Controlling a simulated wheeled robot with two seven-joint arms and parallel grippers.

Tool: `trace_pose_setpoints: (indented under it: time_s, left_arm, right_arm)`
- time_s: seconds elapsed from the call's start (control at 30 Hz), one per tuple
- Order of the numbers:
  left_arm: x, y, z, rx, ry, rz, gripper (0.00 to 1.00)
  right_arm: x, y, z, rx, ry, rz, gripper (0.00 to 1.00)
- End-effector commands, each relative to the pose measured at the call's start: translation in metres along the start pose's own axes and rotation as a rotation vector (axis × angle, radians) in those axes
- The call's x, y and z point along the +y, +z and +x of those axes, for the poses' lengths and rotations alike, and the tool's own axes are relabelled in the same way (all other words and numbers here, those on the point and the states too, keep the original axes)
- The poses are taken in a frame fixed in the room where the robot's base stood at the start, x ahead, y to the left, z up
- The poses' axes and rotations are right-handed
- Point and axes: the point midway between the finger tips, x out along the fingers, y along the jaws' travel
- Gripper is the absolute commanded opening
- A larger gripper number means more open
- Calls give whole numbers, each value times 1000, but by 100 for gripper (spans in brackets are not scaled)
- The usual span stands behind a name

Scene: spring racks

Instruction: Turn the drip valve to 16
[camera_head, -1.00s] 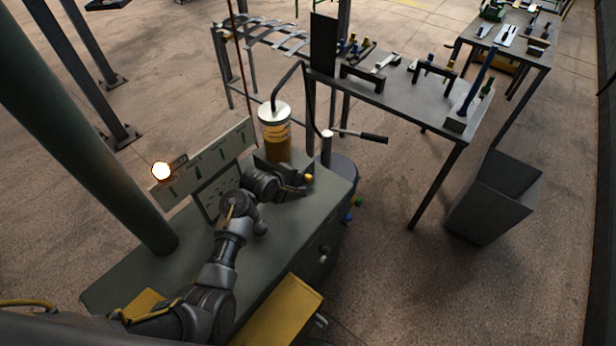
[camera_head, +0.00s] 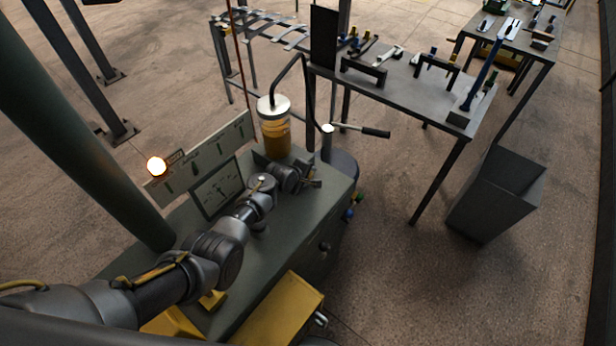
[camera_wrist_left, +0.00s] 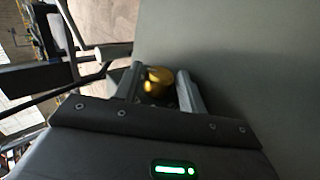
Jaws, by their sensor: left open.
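The drip valve appears to be the round brass knob (camera_wrist_left: 157,80) in the left wrist view. My left gripper (camera_wrist_left: 160,70) is open, with one finger on each side of the knob. I cannot tell whether either finger touches it. In the head view my left gripper (camera_head: 314,184) is at the right end of the grey cabinet top, just in front of the oil reservoir (camera_head: 275,137), a glass cylinder of amber oil. The knob is hidden there behind the gripper. No readable valve scale shows. My right gripper is not in view.
A dial panel (camera_head: 217,189) and a label board with a glowing lamp (camera_head: 156,166) stand along the cabinet's (camera_head: 290,228) back edge. A lever handle (camera_head: 362,131) sticks out beyond the reservoir. A tool table (camera_head: 430,98) and a grey bin (camera_head: 492,200) stand to the right.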

Motion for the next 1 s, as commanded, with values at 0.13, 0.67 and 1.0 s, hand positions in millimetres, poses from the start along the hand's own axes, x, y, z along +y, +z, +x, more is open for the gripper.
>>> trace_pose_setpoints:
  time_s: [0.13,0.67,1.0]
  left_arm:
    - [0,0,0,0,0,0,41]
    - [1,0,0,0,-14,1,9]
    - [5,1,1,6,-191,5,9]
  right_arm:
    - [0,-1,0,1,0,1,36]
    - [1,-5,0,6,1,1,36]
    - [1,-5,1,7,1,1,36]
